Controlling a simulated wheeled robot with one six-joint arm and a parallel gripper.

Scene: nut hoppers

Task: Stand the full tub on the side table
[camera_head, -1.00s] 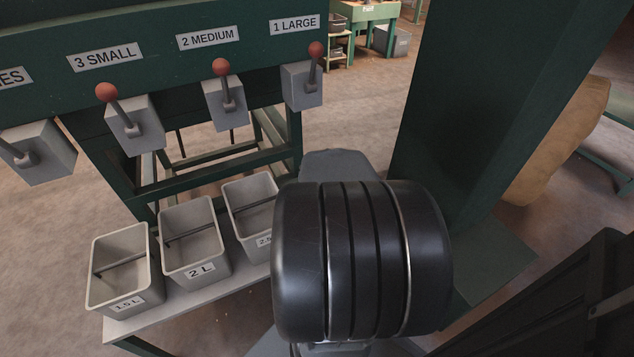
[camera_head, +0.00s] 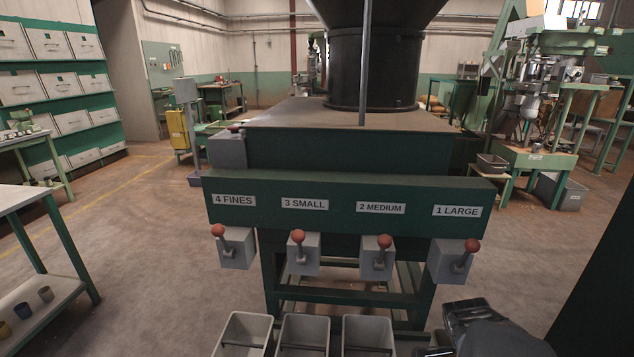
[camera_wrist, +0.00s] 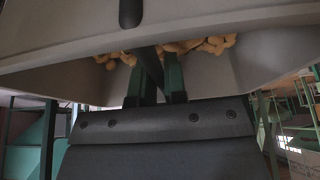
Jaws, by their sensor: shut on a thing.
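In the wrist view a grey tub (camera_wrist: 215,72) fills the upper part, with tan nuts (camera_wrist: 190,45) showing inside it. My gripper (camera_wrist: 158,78) is shut on the tub's dark crossbar, its two fingers reaching inside the tub wall. The held tub's label and base are not visible. In the head view my arm (camera_head: 490,330) shows at the lower right; the gripper and held tub are out of that frame. A pale-topped table (camera_head: 22,198) stands at the left edge; I cannot tell whether it is the side table.
Three grey tubs (camera_head: 245,325) stand in a row at the bottom, below the hopper's labelled levers (camera_head: 298,240). The green hopper stand (camera_head: 345,205) blocks the middle. A green bench (camera_head: 540,158) with machinery is at the back right. Open floor (camera_head: 150,235) lies to the left.

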